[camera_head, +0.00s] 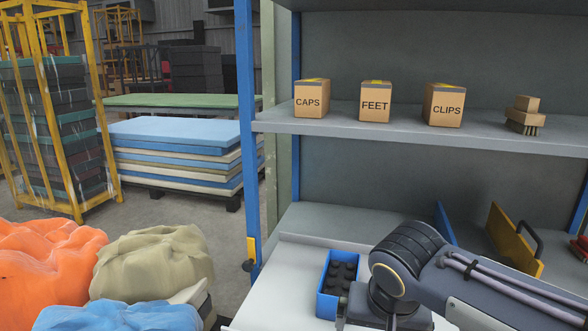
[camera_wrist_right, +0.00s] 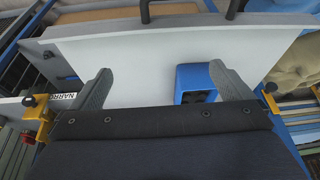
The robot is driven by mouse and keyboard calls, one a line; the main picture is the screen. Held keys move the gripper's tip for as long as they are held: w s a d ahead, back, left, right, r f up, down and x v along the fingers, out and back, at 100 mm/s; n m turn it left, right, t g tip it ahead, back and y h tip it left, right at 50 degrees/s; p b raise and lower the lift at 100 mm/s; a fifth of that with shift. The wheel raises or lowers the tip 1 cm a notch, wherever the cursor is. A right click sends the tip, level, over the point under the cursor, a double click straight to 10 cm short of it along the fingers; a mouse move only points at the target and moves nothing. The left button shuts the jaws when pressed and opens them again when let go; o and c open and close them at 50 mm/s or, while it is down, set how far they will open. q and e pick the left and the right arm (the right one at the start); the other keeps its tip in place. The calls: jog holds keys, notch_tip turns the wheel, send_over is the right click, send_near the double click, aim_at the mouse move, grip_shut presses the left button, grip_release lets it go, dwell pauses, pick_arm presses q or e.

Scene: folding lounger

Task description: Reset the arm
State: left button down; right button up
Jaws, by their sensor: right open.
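My right arm reaches in from the right in the head view and bends down over a pale worktop (camera_head: 270,300). My right gripper (camera_wrist_right: 160,75) shows in the right wrist view. Its two grey fingers are wide apart, with nothing held between them. A small blue bin (camera_head: 325,304) with black parts inside stands on the worktop, just left of my arm. The bin (camera_wrist_right: 188,76) also shows in the right wrist view, beside the right-hand finger. My left gripper is not in view.
A shelf (camera_head: 400,128) above the worktop carries boxes marked CAPS (camera_head: 311,98), FEET (camera_head: 375,102) and CLIPS (camera_head: 444,105), and a brush (camera_head: 524,117). A yellow panel (camera_head: 513,240) stands behind my arm. Orange (camera_head: 45,275), khaki (camera_head: 150,262) and blue bundles lie at lower left.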

jog(key=s+d+f+y, duration=0.1)
jog(key=s+d+f, duration=0.1)
jog(key=s, duration=0.3)
jog(key=s+d+f+t+y, duration=0.1)
jog(key=s+d+f, duration=0.1)
jog(key=s+f, duration=0.2)
jog(key=s+d+f+y, duration=0.2)
jog(key=s+d+f, duration=0.1)
jog(key=s, duration=0.3)
jog(key=shift+s+f+n+t, duration=0.25)
jog(key=shift+n+t, duration=0.15)
jog(key=shift+c, duration=0.3)
